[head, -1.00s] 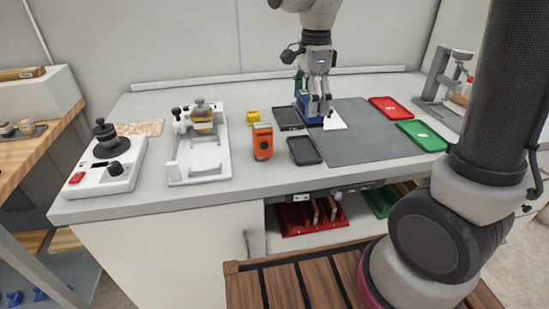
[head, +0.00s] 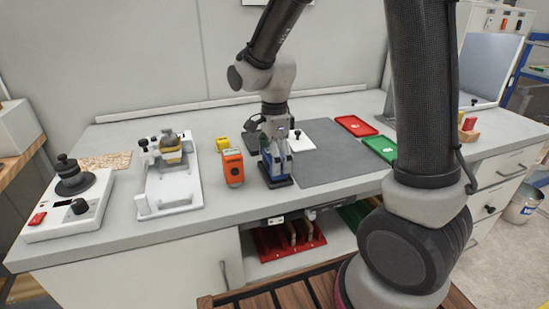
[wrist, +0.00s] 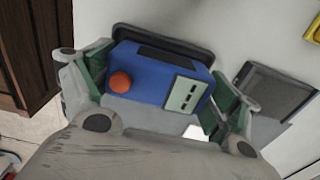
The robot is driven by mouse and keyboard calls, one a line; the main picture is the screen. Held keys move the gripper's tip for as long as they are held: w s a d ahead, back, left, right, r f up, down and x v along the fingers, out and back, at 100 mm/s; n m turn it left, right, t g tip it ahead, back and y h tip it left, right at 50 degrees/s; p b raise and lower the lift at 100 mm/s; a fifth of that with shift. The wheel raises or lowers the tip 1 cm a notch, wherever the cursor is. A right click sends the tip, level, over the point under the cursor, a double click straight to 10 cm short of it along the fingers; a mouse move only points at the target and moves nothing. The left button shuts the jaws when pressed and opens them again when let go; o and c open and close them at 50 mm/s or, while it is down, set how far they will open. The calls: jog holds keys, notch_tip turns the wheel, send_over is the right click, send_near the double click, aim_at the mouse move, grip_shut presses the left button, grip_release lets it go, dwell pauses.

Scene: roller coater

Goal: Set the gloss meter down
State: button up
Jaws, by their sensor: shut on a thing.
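The gloss meter is a blue box with an orange-red button and a pale panel (wrist: 150,82) in the wrist view. My gripper (wrist: 156,88) is shut on it, one finger on each side. In the head view my gripper (head: 276,160) points down with the blue meter (head: 279,168) low over the near black tray (head: 281,183). The near tray's dark rim (wrist: 165,33) shows behind the meter in the wrist view. I cannot tell whether the meter touches the tray. Fingers hide part of it.
An orange device (head: 232,168) stands just left of the near tray. The far black tray (head: 252,142) lies behind. A grey mat (head: 335,163) is to the right, with red (head: 355,126) and green (head: 382,148) trays beyond. A yellow block (head: 222,142) is at the back.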

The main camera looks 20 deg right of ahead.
jog(key=o, duration=1)
notch_tip(320, 180, up, 12)
jog(key=s+d+r+n+t, duration=0.2)
jog(key=s+d+n, duration=0.5)
jog(key=s+n, duration=0.2)
jog(key=s+d+r+n+t, duration=0.2)
jog(key=s+d+n, duration=0.6)
jog(key=s+n, duration=0.1)
jog(key=shift+s+r, duration=0.2)
jog(key=shift+s, duration=0.3)
